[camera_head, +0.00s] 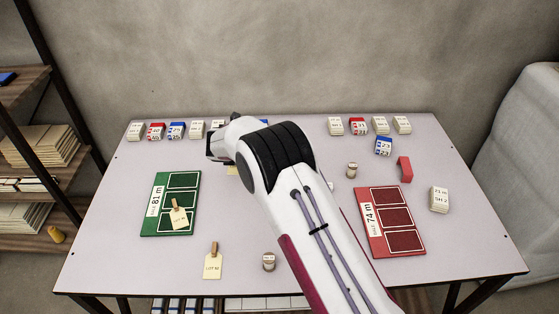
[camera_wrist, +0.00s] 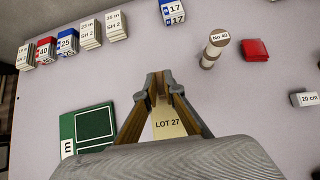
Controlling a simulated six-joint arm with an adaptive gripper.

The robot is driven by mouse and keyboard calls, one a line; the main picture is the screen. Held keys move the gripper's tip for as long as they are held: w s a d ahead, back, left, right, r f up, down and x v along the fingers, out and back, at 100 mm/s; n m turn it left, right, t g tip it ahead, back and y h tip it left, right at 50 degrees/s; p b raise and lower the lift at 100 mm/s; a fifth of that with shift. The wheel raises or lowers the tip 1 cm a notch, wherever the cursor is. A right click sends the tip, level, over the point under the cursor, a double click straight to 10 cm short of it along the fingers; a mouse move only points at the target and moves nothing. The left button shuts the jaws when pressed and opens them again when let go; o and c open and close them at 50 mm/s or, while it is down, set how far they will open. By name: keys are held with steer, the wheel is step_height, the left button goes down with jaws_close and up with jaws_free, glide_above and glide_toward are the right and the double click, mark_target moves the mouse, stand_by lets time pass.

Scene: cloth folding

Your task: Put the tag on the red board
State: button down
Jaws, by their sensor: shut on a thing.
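A pale tag marked LOT 27 (camera_wrist: 169,124) with a wooden clip is held in my gripper (camera_wrist: 166,88), which is shut on it, seen in the wrist view. In the head view my arm hides the fingers, and only a sliver of pale yellow shows below my wrist. The red board (camera_head: 362,206) lies at the right of the table, with three dark red panels and a 74 m label. My gripper is well to its left and farther back. The wrist view shows part of the green board (camera_wrist: 65,128) left of the gripper.
The green board carries another clipped tag (camera_head: 179,218). A further tag (camera_head: 213,266) lies near the front edge. Small cylinders (camera_head: 269,262) stand about. Several labelled stacks line the back.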

steer(key=d+r+m+g+h, duration=0.1)
steer(key=d+r+m+h, duration=0.1)
steer(key=d, duration=1.3)
steer(key=d+r+m+h, duration=0.1)
steer(key=d+m+h, duration=0.15)
steer(key=d, duration=1.25)
steer(key=s+d+f+m+g+h, duration=0.1)
steer(key=s+d+m+g+h, duration=0.2)
steer(key=s+d+m, duration=0.5)
steer(key=s+d+g, duration=0.1)
steer(key=s+d, duration=1.1)
steer(key=shift+d+f, duration=0.15)
steer(key=shift+f, duration=0.15)
steer(key=shift+m, duration=0.25)
steer(key=shift+f, duration=0.1)
